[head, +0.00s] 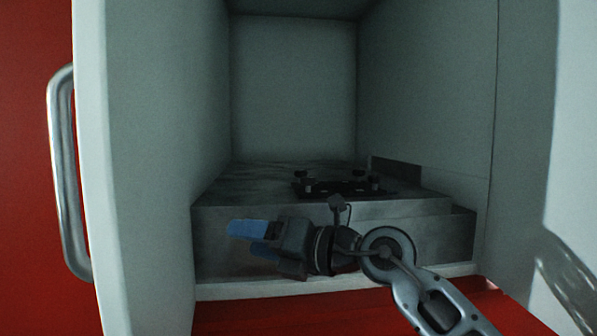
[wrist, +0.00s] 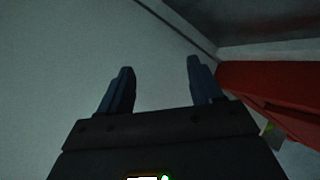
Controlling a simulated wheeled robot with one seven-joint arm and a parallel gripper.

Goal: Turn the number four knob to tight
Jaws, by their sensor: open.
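Several small black knobs stand on a dark plate (head: 345,187) on top of a grey metal block inside the open white cabinet. One upright knob (head: 300,176) shows at the plate's left and another (head: 373,180) at its right. No numbers or tight marks can be read, so I cannot tell which knob is number four. My gripper (head: 247,239) is open and empty, in front of the block and lower than the knobs, its blue fingers pointing left. In the wrist view my open gripper (wrist: 159,68) faces a pale wall; no knob shows there.
The grey block (head: 225,238) fills the cabinet's lower part, with a pale front ledge (head: 240,291) below it. Cabinet walls (head: 165,130) close in at left and right. A metal handle (head: 60,170) is at far left. Room above the block is free.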

